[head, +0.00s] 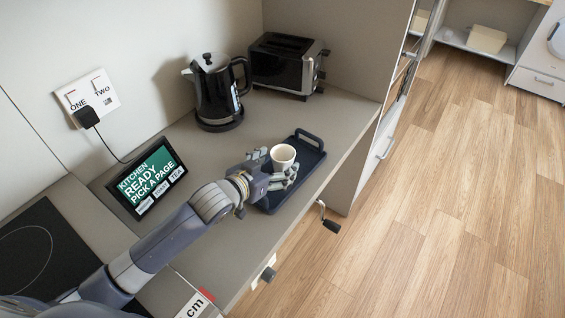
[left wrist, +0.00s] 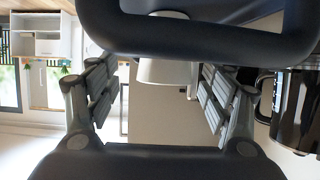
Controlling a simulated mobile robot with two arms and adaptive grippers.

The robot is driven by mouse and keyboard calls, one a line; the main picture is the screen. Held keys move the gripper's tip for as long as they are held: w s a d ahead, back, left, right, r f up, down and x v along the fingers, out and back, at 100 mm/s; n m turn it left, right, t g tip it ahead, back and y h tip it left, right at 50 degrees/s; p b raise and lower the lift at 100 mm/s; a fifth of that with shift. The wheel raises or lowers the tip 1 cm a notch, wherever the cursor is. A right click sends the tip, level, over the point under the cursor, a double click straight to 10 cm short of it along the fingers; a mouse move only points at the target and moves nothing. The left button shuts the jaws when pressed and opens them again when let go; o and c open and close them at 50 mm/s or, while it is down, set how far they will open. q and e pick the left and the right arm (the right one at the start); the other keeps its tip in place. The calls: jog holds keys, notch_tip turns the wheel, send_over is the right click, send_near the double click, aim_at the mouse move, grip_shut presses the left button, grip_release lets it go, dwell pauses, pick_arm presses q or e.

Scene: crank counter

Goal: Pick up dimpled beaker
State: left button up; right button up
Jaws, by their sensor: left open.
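The dimpled beaker is the small white cup (head: 283,156) over the dark tray on the counter; dimples are too small to make out. My left gripper (head: 272,172) is at the cup, its fingers spread to either side of it. My right gripper is in neither view.
The dark tray (head: 304,156) has a raised handle at its far end. A black kettle (head: 215,95) and a toaster (head: 288,65) stand behind it. A tablet (head: 147,178) is left of my arm. A crank (head: 328,222) sticks out below the counter's front edge.

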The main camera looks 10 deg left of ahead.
aim_at(288, 154)
pick_arm(q)
jog(key=shift+w, duration=0.3)
jog(key=x, duration=0.3)
jog(key=shift+w+a+p, duration=0.15)
jog(key=shift+a+p, duration=0.05)
jog(key=shift+p, duration=0.2)
jog(key=shift+w+d+f, duration=0.2)
jog(key=shift+w+f, duration=0.1)
jog(key=shift+w, duration=0.2)
jog(key=c, duration=1.3)
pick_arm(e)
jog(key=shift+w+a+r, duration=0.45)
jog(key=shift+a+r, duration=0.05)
